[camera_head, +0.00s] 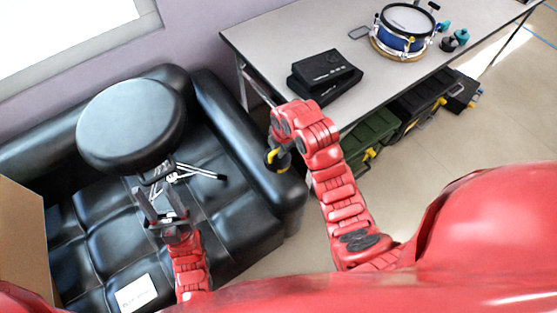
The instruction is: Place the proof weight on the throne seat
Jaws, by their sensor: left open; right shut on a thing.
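The throne seat (131,120) is a round black padded stool top, with chrome legs (195,174) showing below it over the black sofa. Its top is bare. My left gripper (158,193) is open, just below the near edge of the seat; I cannot tell whether it touches the stool's post. My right gripper (273,145) is shut on the proof weight (278,162), a small dark piece with a yellow part, to the right of the seat and apart from it. The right fingertips are mostly hidden by the wrist.
The black sofa (235,232) has a white card (136,293) on it. A cardboard panel (22,245) stands at the left edge. The grey table (290,38) at the back holds black boxes (325,70) and a blue drum (401,43). Toolboxes (370,136) sit below it.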

